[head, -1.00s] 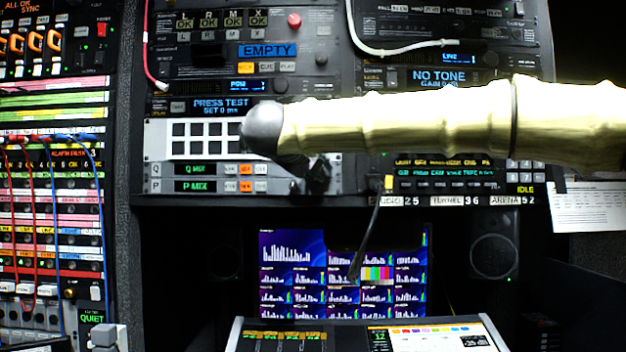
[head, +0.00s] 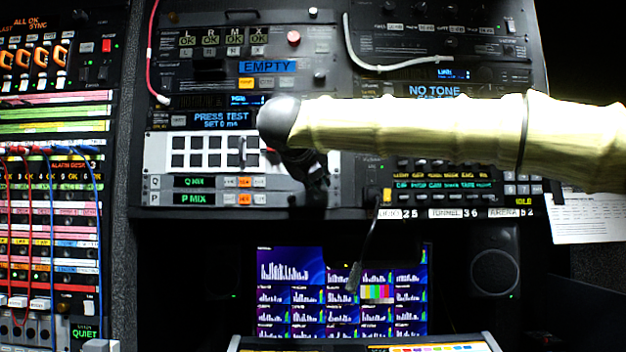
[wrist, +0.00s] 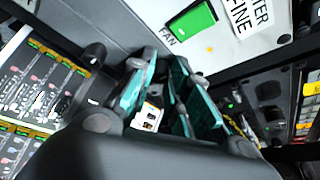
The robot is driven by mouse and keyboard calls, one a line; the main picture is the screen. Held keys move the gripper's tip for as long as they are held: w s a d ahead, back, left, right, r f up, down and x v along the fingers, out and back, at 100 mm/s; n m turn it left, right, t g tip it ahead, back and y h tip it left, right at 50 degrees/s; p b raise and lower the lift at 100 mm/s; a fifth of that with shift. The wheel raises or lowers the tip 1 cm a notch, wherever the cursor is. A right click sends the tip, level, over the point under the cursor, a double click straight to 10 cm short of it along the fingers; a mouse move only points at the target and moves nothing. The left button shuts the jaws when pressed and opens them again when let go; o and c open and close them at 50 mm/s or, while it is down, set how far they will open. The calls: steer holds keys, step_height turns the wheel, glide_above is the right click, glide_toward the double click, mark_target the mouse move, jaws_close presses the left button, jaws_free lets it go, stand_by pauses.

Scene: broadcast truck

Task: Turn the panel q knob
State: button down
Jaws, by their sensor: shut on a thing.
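The panel Q strip (head: 194,181) is a light grey row with a "Q" label, a green "Q MIX" display and small buttons, one lit orange. Its right end, where the panel q knob would be, is hidden behind my gripper (head: 316,188) in the head view. My dark gripper points at this right end, below my pale arm. In the wrist view, the teal finger pads of my gripper (wrist: 165,88) are close together, shut on the knob, which the fingers largely hide. I cannot tell the knob's angle.
A similar panel P strip (head: 194,199) lies directly below. A white panel with dark square buttons (head: 178,158) is above. Monitors (head: 290,270) stand below, and a desk console (head: 440,345) is at the bottom.

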steer(key=c, duration=1.3)
jaws_free()
steer(key=shift+c, duration=0.2)
steer(key=shift+s, duration=0.1)
steer(key=v, duration=1.1)
steer(key=shift+s, duration=0.35)
steer(key=shift+r, duration=0.1)
